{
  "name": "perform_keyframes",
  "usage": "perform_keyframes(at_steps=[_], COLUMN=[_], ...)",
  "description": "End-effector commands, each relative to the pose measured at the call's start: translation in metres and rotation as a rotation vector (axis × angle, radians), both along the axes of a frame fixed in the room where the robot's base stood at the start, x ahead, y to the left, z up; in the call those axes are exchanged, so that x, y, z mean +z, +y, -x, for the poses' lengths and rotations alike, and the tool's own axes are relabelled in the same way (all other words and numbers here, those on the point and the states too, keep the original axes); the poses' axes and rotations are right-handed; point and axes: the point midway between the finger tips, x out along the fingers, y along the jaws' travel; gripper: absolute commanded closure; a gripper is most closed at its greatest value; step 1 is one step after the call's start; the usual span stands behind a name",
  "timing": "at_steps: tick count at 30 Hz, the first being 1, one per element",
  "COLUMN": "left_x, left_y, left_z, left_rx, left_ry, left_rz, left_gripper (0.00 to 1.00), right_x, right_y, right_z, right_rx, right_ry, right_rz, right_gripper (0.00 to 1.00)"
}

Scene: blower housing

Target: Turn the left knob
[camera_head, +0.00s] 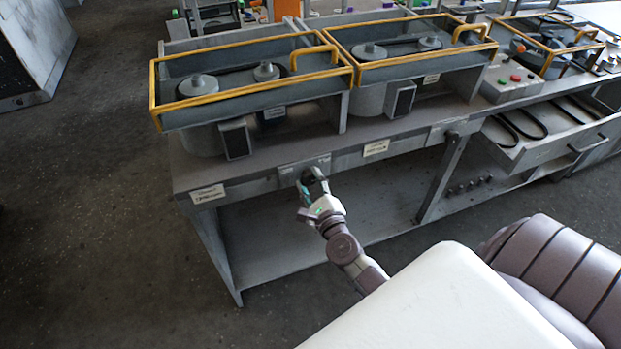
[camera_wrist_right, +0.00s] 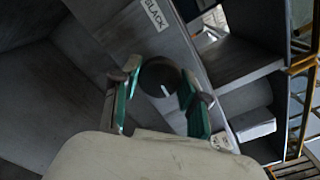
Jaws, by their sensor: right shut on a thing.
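The knob (camera_wrist_right: 157,78) is a dark round piece on the bench's front panel, seen between the fingers in the right wrist view. My right gripper (camera_head: 313,181) is at the front edge of the bench in the head view, its fingers at the panel. In the wrist view the right gripper (camera_wrist_right: 160,90) has one finger on each side of the knob and is shut on it. The gripper hides most of the knob in the head view. I cannot tell the knob's turn angle. My left gripper is not in view.
The workbench (camera_head: 260,165) carries two blower housings with yellow-railed trays (camera_head: 250,85). White labels (camera_head: 207,194) are on its front panel. A diagonal brace (camera_head: 441,178) stands right of the gripper. An open drawer (camera_head: 545,150) juts out at the right.

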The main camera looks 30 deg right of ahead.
Motion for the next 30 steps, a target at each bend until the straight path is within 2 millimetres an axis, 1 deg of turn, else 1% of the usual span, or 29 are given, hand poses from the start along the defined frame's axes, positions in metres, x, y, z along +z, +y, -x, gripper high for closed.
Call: perform_keyframes(at_steps=[1, 21, 30], left_x=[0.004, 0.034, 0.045], left_y=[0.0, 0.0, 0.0], left_z=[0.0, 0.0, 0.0], left_rx=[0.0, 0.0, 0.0], left_ry=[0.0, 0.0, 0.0], left_rz=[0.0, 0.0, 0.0], left_gripper=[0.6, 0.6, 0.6], right_x=[0.001, 0.001, -0.001], right_y=[0.0, 0.001, 0.001], right_z=[0.0, 0.0, 0.0], right_rx=[0.0, 0.002, 0.003], right_ry=[0.014, 0.162, 0.22], right_rz=[0.044, 0.661, 0.901], right_gripper=[0.91, 0.91, 0.91])
